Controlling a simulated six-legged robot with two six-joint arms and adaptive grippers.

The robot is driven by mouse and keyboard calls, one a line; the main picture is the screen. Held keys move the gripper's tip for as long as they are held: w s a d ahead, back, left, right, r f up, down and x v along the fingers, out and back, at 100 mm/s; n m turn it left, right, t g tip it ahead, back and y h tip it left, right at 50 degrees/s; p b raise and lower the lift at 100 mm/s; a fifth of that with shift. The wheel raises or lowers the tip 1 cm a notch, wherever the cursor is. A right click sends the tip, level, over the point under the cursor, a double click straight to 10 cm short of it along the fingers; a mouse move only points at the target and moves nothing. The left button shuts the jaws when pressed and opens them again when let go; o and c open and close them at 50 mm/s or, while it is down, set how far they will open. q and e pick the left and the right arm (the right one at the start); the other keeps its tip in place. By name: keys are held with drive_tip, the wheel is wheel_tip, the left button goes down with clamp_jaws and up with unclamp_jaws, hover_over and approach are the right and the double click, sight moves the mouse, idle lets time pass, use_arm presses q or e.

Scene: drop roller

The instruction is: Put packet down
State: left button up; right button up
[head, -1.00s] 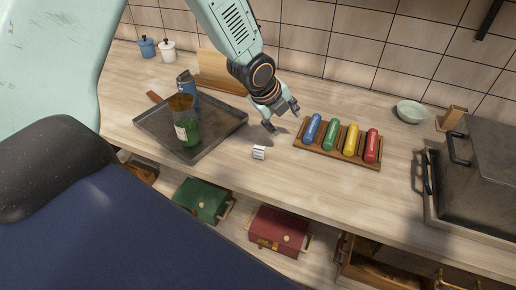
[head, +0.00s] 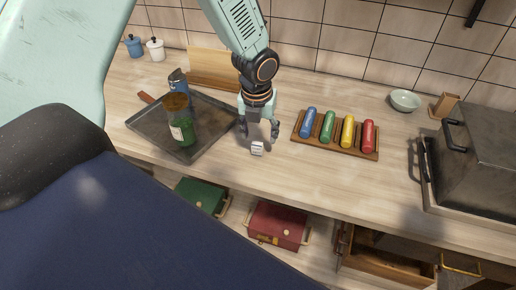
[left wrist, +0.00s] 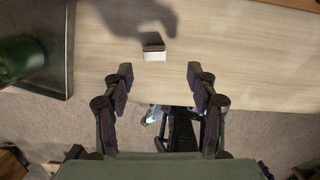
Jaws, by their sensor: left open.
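The packet (head: 257,148) is a small white box with a dark edge, resting on the wooden counter between the dark tray and the board of rollers. It also shows in the left wrist view (left wrist: 154,52), beyond and between the fingertips. My left gripper (head: 259,134) points down just behind the packet in the head view. Its fingers (left wrist: 159,72) are spread apart in the left wrist view, with nothing between them. My right gripper is not in view.
A dark tray (head: 213,112) with a green bottle (head: 182,130) lies left of the packet. A wooden board (head: 334,147) with blue, green, yellow and red rollers lies right. A large dark metal box (head: 490,150) stands at far right. The counter's front edge is near the packet.

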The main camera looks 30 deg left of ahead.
sight(257, 143)
use_arm(q)
drive_tip(key=f, duration=0.3)
drive_tip(key=a+f, duration=0.1)
drive_tip(key=f, duration=0.1)
drive_tip(key=shift+w+a+f, duration=0.1)
drive_tip(key=shift+w+f, duration=0.2)
drive_tip(key=shift+w, duration=0.1)
drive_tip(key=shift+w+f, duration=0.1)
drive_tip(key=shift+f, duration=0.15)
drive_tip(key=shift+c, duration=0.7)
drive_tip(key=c, duration=0.8)
drive_tip(key=shift+c, duration=0.2)
drive_tip(key=shift+r, duration=0.1)
